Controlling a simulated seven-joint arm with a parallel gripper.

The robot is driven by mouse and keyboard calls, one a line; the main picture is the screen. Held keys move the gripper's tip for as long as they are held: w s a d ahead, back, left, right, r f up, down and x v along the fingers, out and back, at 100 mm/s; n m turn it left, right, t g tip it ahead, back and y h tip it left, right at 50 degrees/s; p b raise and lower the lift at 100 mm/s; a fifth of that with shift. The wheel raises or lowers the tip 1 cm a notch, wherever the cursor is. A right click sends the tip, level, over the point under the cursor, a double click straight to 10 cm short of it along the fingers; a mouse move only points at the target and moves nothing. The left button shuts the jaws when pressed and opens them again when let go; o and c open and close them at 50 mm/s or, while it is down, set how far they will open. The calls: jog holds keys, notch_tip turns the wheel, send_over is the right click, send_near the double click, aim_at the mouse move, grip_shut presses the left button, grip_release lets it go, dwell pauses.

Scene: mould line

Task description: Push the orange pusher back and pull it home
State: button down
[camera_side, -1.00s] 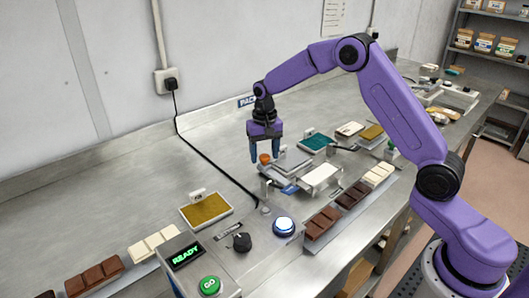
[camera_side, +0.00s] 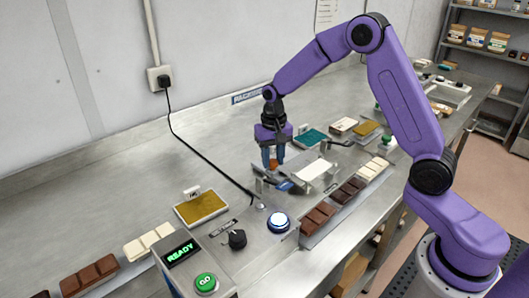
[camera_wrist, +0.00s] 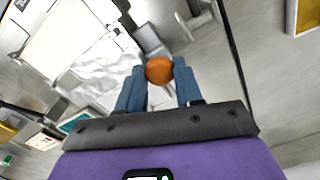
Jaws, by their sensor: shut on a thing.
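The orange pusher knob (camera_side: 274,163) is between the fingertips of my gripper (camera_side: 273,160), which points down at the left end of the grey mould fixture (camera_side: 262,187). In the wrist view the round orange knob (camera_wrist: 159,70) sits between the two blue fingertips (camera_wrist: 160,76), with a finger against each side. The fixture shows there beside a pale, shiny plate (camera_wrist: 104,70). The pusher's shaft below the knob is mostly hidden by the fingers. A white plate (camera_side: 315,170) lies on the fixture's right side.
A control box with a lit READY screen (camera_side: 181,253), green GO button (camera_side: 206,283), black dial (camera_side: 237,239) and blue-white button (camera_side: 278,222) stands in front. Chocolate bars (camera_side: 317,215) line the front right.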

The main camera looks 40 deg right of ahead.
jog(key=shift+s, duration=1.4)
jog(key=c, duration=0.7)
grip_release()
jog(key=shift+s, duration=0.1)
jog(key=shift+c, duration=0.2)
jog(key=shift+r, duration=0.55)
notch_tip(320, 180, up, 16)
jog(key=shift+r, duration=0.2)
